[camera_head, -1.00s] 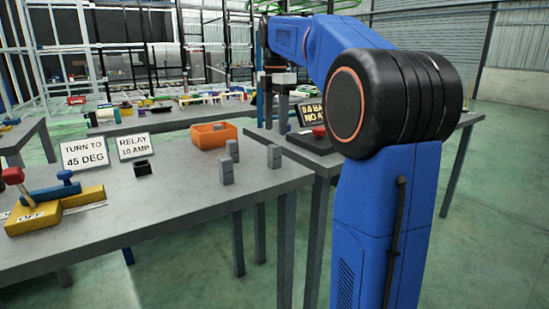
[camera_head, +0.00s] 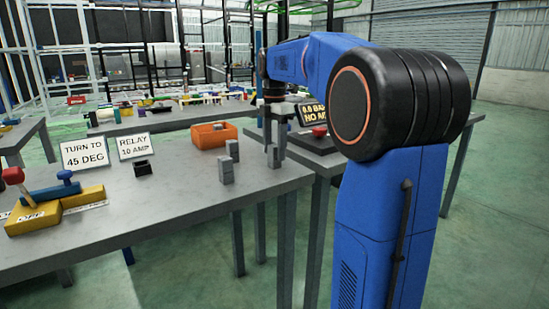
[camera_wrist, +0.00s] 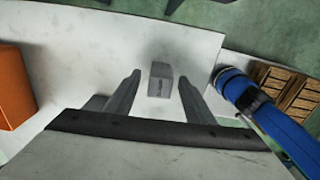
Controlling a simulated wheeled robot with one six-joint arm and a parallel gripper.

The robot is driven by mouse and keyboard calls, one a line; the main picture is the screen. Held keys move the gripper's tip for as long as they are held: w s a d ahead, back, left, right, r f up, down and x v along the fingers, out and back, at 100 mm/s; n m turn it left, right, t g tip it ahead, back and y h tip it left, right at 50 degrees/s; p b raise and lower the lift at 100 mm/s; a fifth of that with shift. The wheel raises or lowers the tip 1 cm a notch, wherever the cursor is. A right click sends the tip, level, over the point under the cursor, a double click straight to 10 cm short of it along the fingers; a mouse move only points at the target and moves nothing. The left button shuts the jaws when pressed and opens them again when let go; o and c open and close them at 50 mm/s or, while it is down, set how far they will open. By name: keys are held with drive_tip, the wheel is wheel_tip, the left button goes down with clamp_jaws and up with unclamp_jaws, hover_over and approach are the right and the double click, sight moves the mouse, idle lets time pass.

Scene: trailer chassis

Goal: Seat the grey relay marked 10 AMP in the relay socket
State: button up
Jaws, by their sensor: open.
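A grey block-shaped relay (camera_head: 273,157) stands upright near the right end of the front table. In the wrist view the same relay (camera_wrist: 160,80) sits between the fingers of my gripper (camera_wrist: 160,84), with a gap on each side. My gripper (camera_head: 277,127) is open, just above and around it. Small dark marking shows on its face, too small to read. Two more grey relays, a nearer one (camera_head: 226,170) and a farther one (camera_head: 232,150), stand to its left. The black relay socket (camera_head: 143,168) is farther left, before the RELAY 10 AMP sign (camera_head: 133,147).
An orange bin (camera_head: 212,136) stands behind the relays and also shows in the wrist view (camera_wrist: 14,88). A TURN TO 45 DEG sign (camera_head: 85,153) and a yellow lever fixture (camera_head: 45,213) are at the left. The table between socket and relays is clear.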

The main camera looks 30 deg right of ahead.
drive_tip(key=shift+c, duration=0.5)
drive_tip(key=c, duration=1)
drive_tip(key=shift+c, duration=0.2)
